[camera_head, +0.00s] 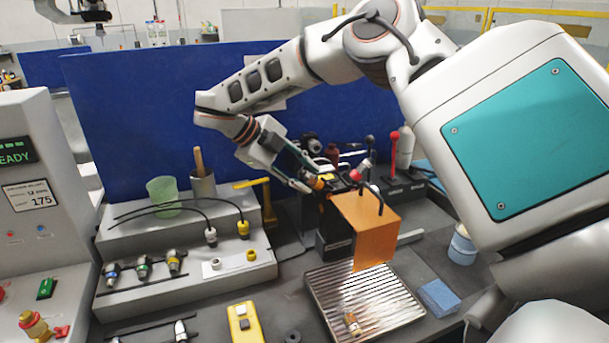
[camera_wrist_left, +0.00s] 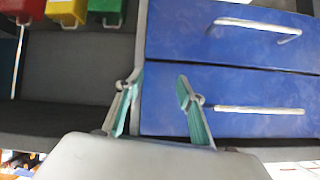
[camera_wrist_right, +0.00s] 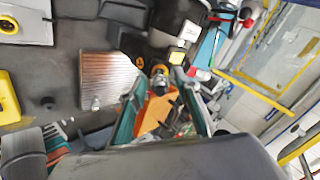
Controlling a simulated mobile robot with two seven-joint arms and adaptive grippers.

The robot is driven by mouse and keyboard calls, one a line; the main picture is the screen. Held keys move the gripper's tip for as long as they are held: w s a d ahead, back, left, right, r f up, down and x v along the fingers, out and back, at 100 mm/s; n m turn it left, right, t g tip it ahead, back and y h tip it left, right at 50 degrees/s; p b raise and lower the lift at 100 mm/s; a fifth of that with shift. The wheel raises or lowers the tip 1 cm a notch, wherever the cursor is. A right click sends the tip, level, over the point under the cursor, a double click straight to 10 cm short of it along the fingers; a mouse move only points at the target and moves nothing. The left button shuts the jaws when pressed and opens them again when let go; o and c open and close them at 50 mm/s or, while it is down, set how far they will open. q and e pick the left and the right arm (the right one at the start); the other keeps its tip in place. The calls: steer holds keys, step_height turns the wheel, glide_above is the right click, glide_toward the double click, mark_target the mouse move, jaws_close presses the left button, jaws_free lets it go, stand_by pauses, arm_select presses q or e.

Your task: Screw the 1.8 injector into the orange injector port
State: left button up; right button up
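My right gripper (camera_head: 308,186) is at the black fixture behind the orange box. An orange-ringed dark part (camera_head: 318,182) is at its fingertips. In the right wrist view this ringed part (camera_wrist_right: 160,80) lies between the two teal fingers. I cannot tell whether it is gripped, or whether it is an injector or the port. A red-tipped part (camera_head: 357,172) is just to its right. Injectors with blue (camera_head: 112,271), green (camera_head: 143,267) and yellow (camera_head: 174,262) bands lie in the rack; their size marks are unreadable. My left gripper (camera_wrist_left: 160,85) is open and empty.
The orange box (camera_head: 364,230) stands close to the right gripper. A ribbed metal tray (camera_head: 320,290) holds a small brass part (camera_head: 352,322). A yellow device (camera_head: 245,322) lies left of it. Blue drawers (camera_wrist_left: 225,75) and coloured bins (camera_wrist_left: 66,10) show in the left wrist view.

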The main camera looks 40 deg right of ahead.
steer(key=n, duration=0.5)
steer(key=shift+n, duration=0.3)
steer(key=n, duration=0.6)
jaws_close()
stand_by(0.4)
